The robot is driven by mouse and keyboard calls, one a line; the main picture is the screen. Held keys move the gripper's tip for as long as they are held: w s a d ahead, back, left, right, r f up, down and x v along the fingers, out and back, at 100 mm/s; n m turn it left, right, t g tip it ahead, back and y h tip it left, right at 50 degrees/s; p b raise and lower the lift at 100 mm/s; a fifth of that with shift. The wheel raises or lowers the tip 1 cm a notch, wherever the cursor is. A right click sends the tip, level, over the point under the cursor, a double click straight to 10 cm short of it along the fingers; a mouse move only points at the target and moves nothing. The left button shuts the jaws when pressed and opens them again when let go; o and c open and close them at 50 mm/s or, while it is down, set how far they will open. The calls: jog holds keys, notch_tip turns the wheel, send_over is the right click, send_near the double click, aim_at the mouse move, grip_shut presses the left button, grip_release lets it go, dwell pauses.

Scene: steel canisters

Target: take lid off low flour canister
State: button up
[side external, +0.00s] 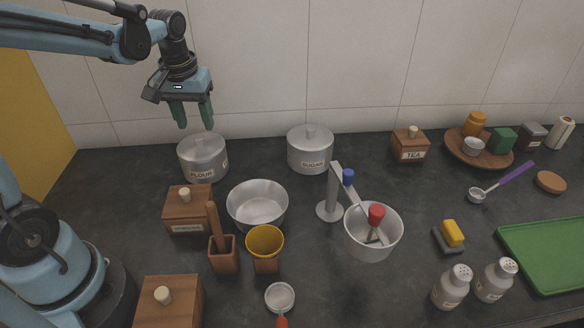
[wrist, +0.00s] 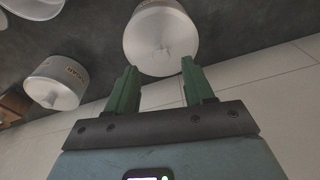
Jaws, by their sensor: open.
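The low steel flour canister (side external: 203,163) stands at the back left of the counter in the side view, labelled FLOUR. Its lid (side external: 202,144) is on it, with a small knob on top partly in view. In the wrist view the round lid (wrist: 160,35) shows from above, just beyond the fingertips, its knob near the near edge. My gripper (side external: 194,125) is open and empty, with green fingers pointing down above the canister. In the wrist view my gripper (wrist: 160,75) has its two fingers apart, with nothing between them.
A sugar canister (side external: 310,150) stands to the right, clear of the flour canister. A wooden box (side external: 188,212) and a steel bowl (side external: 258,206) stand in front. The tiled wall (side external: 290,60) rises close behind. Dark counter lies free between the two canisters.

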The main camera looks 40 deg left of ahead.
aim_at(199, 137)
jog(key=shift+w+a+f, duration=0.1)
jog(key=shift+f, duration=1)
jog(key=shift+a+f, duration=0.1)
jog(key=shift+f, duration=1)
grip_shut()
